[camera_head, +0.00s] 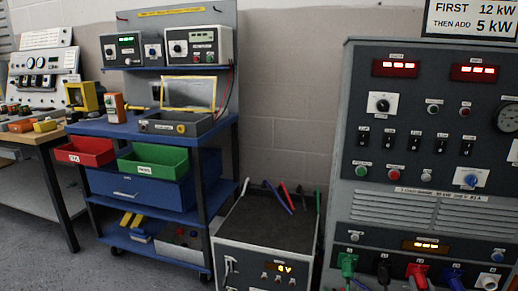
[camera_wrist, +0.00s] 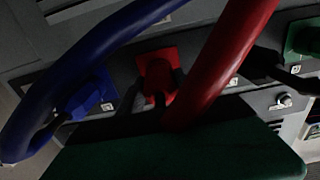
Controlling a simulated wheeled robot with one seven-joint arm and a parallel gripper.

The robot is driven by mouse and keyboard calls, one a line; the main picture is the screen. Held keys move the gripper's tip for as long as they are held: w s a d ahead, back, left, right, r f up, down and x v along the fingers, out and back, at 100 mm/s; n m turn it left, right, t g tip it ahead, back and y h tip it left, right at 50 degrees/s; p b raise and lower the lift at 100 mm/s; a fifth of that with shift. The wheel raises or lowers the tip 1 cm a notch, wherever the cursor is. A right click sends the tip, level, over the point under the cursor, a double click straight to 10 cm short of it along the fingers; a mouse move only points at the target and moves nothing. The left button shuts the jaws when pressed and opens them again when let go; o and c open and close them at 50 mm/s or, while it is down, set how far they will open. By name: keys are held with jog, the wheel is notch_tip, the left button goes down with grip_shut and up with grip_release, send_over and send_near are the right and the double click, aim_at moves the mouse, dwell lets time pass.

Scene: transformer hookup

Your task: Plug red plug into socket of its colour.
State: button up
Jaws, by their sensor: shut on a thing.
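The red socket (camera_head: 417,268) is in the bottom row of the grey cabinet, between a black and a blue one. In the wrist view, the red plug (camera_wrist: 160,82) is against the red socket plate. How deep it sits cannot be told. Its thick red cable (camera_wrist: 222,65) loops close to the camera. My gripper (camera_wrist: 158,100) is dark and partly hidden by the cable. It appears shut on the red plug; the fingertips are hard to make out. I cannot make out my gripper in the head view.
A blue plug (camera_wrist: 85,98) with a looping blue cable (camera_wrist: 80,50) is beside the red one. A green connector (camera_wrist: 302,40) is on the other side. A low unit (camera_head: 265,225) with cable ends stands left of the cabinet. A blue cart (camera_head: 150,125) holds red and green bins.

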grip_shut()
jog(key=shift+f+m+b, duration=0.15)
jog(key=shift+m+b, duration=0.4)
jog(key=shift+m, duration=0.55)
jog(key=m+b, duration=0.1)
jog(key=m, duration=0.2)
jog(key=shift+m, duration=1.1)
jog(key=shift+m+b, duration=0.3)
jog(key=shift+m, duration=0.4)
jog(key=m, duration=0.4)
jog(key=shift+b, duration=0.3)
jog(key=o, duration=0.9)
grip_release()
jog(key=shift+c, duration=0.2)
